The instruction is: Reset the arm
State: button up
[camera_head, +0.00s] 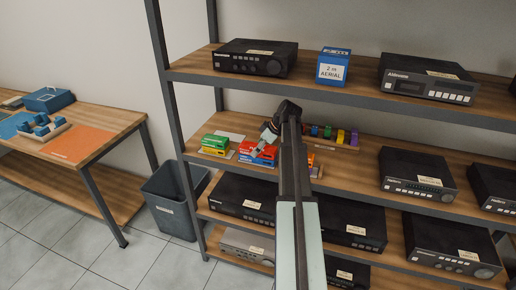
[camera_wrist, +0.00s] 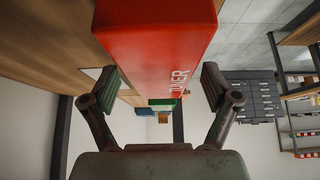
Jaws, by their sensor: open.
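My arm reaches from the bottom of the head view to the middle shelf board (camera_head: 359,168). My gripper (camera_head: 262,150) is at the small coloured boxes there; it also shows in the wrist view (camera_wrist: 160,88), with its two fingers spread wide. A red box (camera_wrist: 160,35) fills the top middle of the wrist view, beyond and between the open fingers. I cannot tell whether a finger touches it. In the head view a red box (camera_head: 257,153) lies just under the gripper, partly hidden by it.
Green and yellow boxes (camera_head: 215,145) lie left of the gripper. A rack of coloured pieces (camera_head: 328,134) stands behind my arm. Black devices (camera_head: 416,172) fill the shelves. The upper board (camera_head: 330,96) and a metal post (camera_head: 172,100) are close. A grey bin (camera_head: 172,205) and a table (camera_head: 103,118) stand left.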

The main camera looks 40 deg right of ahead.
jog(key=v, duration=0.7)
jog(key=shift+s+d+r, duration=0.1)
jog(key=shift+r, duration=0.1)
